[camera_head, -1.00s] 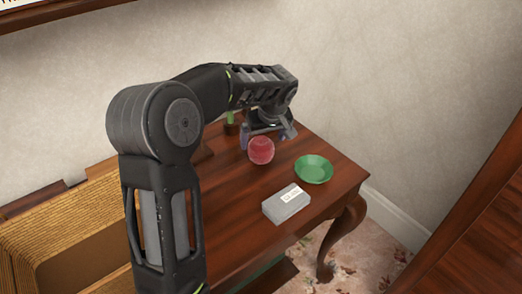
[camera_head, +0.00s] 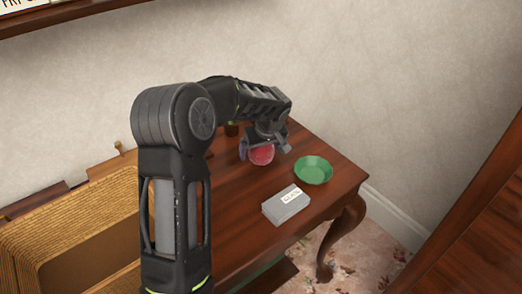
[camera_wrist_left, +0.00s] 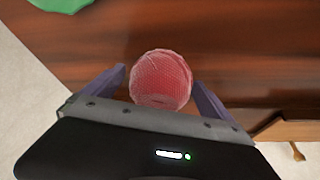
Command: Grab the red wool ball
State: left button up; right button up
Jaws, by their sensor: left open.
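The red wool ball (camera_head: 261,155) rests on the wooden side table (camera_head: 237,215), with its upper part hidden behind my gripper in the head view. My left gripper (camera_head: 265,150) is over the ball with its fingers spread, one to each side of it. In the left wrist view, the ball (camera_wrist_left: 161,79) sits between the two open fingers of my left gripper (camera_wrist_left: 160,85). A gap shows on each side of the ball, and the gripper is not closed on it. My right gripper is in neither view.
A green dish (camera_head: 314,171) stands right of the ball, and a grey box (camera_head: 286,205) with a label lies in front of it. The wall (camera_head: 380,90) is close behind the table.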

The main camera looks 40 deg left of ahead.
pick_arm(q)
jog(key=shift+c, duration=0.3)
jog(key=c, duration=1.4)
notch_tip(320, 180, up, 10)
jog(key=shift+r, duration=0.1)
dwell(0.7)
